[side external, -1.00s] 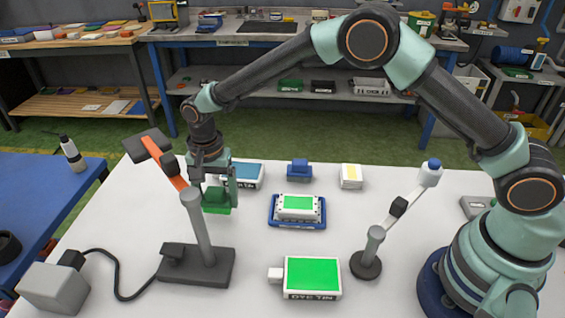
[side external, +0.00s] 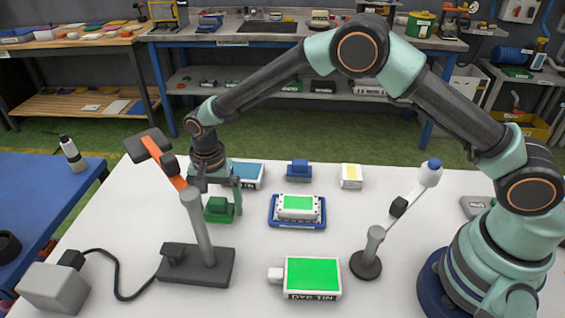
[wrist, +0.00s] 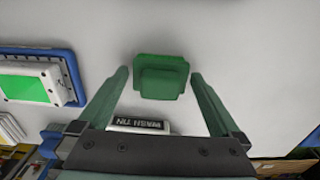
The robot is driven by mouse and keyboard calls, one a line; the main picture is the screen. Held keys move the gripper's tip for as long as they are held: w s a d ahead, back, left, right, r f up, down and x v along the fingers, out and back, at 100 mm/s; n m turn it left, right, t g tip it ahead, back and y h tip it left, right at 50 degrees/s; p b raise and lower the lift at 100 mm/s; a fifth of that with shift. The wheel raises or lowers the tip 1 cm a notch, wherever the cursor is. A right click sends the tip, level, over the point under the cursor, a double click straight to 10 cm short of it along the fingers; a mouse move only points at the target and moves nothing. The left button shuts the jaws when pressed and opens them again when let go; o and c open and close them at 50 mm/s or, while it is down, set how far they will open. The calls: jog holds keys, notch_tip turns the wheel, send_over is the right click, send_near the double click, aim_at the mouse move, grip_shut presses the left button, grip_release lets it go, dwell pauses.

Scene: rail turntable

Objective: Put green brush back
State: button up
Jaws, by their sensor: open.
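The green brush (side external: 218,209) stands on the white table behind the grey post stand, in the side external view. In the wrist view the green brush (wrist: 162,77) sits just past and between the fingertips, with clear space on both sides. My gripper (side external: 222,196) is open, pointing down over the brush; in the wrist view its two fingers (wrist: 160,75) are spread apart. A small blue block-shaped brush (side external: 299,170) stands at the back of the table. The tin with a green top (side external: 312,277), labelled DYE TIN, lies at the front.
A white block with a green top sits in a blue tray (side external: 297,224) at mid-table. A tin with a blue top (side external: 247,175) is behind my gripper, and a white-yellow block (side external: 351,176) stands at the back. The post stand (side external: 199,232) is close in front of the brush.

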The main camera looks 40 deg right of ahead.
aim_at(218, 199)
jog(key=s+d+r+n+t, duration=0.1)
jog(key=d+r, duration=0.2)
jog(key=r, duration=0.7)
jog(key=s+d+r+n, duration=0.1)
jog(key=d+r, duration=0.2)
jog(key=r, duration=0.6)
jog(key=s+d+r+n+t, duration=0.2)
jog(key=s+d+n, duration=0.1)
jog(key=s+d, duration=0.5)
jog(key=s+d+r+n+t, duration=0.2)
jog(key=s+d+r+n, duration=0.1)
jog(key=s+d, duration=0.5)
jog(key=shift+s+d+n+t, duration=0.2)
jog(key=shift+d+n+t, duration=0.1)
jog(key=shift+d+n, duration=0.3)
jog(key=shift+r, duration=0.1)
